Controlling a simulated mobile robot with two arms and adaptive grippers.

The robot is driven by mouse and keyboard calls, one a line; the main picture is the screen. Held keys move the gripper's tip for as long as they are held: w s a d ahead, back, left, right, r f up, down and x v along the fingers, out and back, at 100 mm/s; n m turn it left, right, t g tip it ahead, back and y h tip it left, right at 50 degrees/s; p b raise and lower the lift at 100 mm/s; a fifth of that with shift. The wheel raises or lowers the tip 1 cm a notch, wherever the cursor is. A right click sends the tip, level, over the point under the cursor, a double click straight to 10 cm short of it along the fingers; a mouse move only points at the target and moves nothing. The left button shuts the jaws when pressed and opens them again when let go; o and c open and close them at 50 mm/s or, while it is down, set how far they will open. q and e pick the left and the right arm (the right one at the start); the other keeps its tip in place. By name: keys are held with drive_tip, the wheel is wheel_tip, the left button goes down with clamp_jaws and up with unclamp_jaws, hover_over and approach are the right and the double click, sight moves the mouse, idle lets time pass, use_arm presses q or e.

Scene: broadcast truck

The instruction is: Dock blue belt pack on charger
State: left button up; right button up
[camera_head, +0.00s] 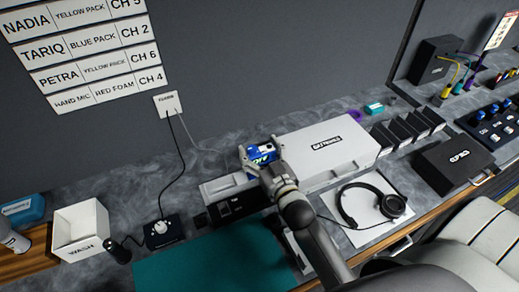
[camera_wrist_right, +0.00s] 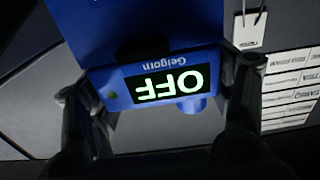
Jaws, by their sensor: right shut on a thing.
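The blue belt pack (camera_head: 259,153) is held in my right gripper (camera_head: 262,163), above the counter near the wall. In the right wrist view the pack (camera_wrist_right: 160,80) lies between the two fingers. Its lit screen reads OFF, upside down. My right gripper (camera_wrist_right: 160,120) is shut on it. A low black unit with slot-like openings (camera_head: 237,207) sits on the counter below and left of the gripper; it may be the charger, but I cannot tell for sure. The pack is apart from that unit.
A white BATTERIES box (camera_head: 345,146) stands right of the gripper. A headset (camera_head: 391,205) lies on white paper. A teal mat (camera_head: 215,263) covers the front. A small black box (camera_head: 163,232) and white WASH bin (camera_head: 83,229) stand left. Cables run from the wall plate (camera_head: 168,103).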

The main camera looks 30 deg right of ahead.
drive_tip(key=shift+f+b, duration=0.5)
drive_tip(key=shift+f, duration=0.25)
drive_tip(key=o, duration=1.2)
drive_tip(key=shift+o, duration=0.2)
drive_tip(key=shift+s+f, duration=0.1)
wheel_tip(320, 180, up, 10)
drive_tip(key=shift+r, duration=0.2)
